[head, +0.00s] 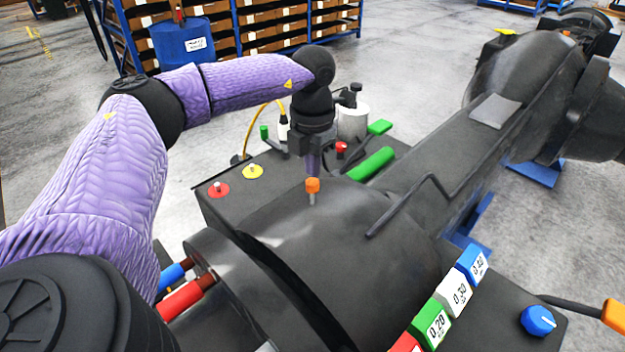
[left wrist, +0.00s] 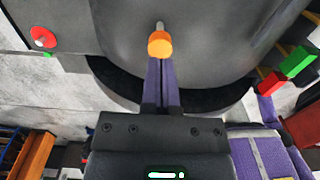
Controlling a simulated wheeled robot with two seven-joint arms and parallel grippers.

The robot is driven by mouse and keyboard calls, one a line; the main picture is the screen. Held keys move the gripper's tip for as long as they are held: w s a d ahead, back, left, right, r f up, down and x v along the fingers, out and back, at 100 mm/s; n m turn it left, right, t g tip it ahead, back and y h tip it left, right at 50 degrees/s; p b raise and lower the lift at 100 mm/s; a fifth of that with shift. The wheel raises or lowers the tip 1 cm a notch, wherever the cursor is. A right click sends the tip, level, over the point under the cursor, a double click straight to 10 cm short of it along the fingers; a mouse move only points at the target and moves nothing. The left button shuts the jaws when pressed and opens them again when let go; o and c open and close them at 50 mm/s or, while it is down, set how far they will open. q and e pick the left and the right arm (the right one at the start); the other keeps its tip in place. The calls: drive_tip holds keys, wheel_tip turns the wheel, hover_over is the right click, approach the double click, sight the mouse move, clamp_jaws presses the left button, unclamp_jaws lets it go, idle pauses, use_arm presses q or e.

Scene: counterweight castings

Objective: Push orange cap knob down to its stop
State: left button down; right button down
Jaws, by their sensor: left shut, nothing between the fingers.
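The orange cap knob (head: 312,186) stands on a short pale stem on top of the rounded dark grey casting (head: 340,230). In the left wrist view the orange cap knob (left wrist: 159,44) is just ahead of my fingertips. My left gripper (head: 313,172) reaches down from above with its purple fingers shut and empty. Its tips are right at the knob, slightly behind it in the head view; I cannot tell whether they touch. In the left wrist view the fingers of my left gripper (left wrist: 161,66) lie together side by side. My right gripper is not in view.
Red (head: 218,189) and yellow (head: 253,171) discs with small pins lie left of the knob. Numbered coloured blocks (head: 458,292) and a blue dial (head: 538,320) are at front right.

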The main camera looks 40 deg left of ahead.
sight(312, 182)
use_arm(q)
drive_tip(key=shift+f+b, duration=1)
drive_tip(key=shift+f, duration=0.75)
drive_tip(key=shift+r, duration=0.15)
wheel_tip(312, 182, up, 4)
drive_tip(key=p, duration=0.3)
drive_tip(key=shift+f+p, duration=0.25)
drive_tip(key=shift+p, duration=0.1)
wheel_tip(312, 182, up, 5)
drive_tip(key=p, duration=0.5)
drive_tip(key=shift+r, duration=0.15)
drive_tip(key=shift+f, duration=0.2)
